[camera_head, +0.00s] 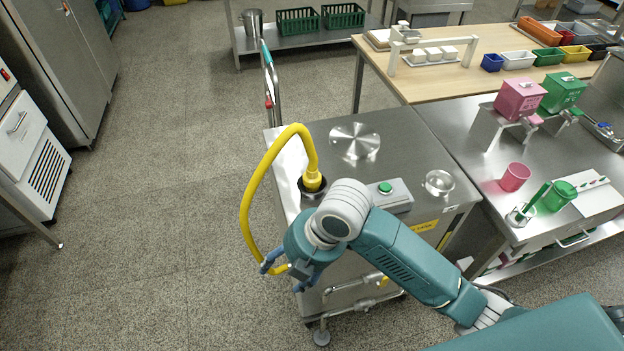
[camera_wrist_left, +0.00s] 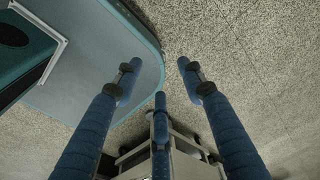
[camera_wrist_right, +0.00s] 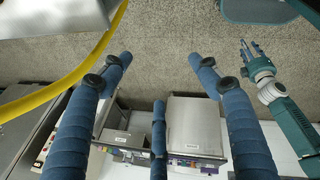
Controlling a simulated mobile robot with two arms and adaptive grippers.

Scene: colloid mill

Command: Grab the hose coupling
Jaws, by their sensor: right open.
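The yellow hose (camera_head: 247,200) arcs up from the left side of the mill cart. Its upper end has a thick yellow coupling (camera_head: 313,181) sitting in a dark round opening on the cart top. The lower part of the hose passes down by my right gripper (camera_head: 284,277), which is open beside the cart. In the right wrist view the hose (camera_wrist_right: 62,88) runs at the left, and nothing shows gripped between the fingers (camera_wrist_right: 157,75). My left gripper (camera_wrist_left: 155,80) is open and empty in its wrist view. The hose's lower end is hard to make out.
The steel cart top (camera_head: 400,135) carries a round metal disc (camera_head: 355,141), a green-button box (camera_head: 390,194) and a glass dish (camera_head: 439,182). A steel table with pink and green vessels stands right. Open floor (camera_head: 150,200) lies left.

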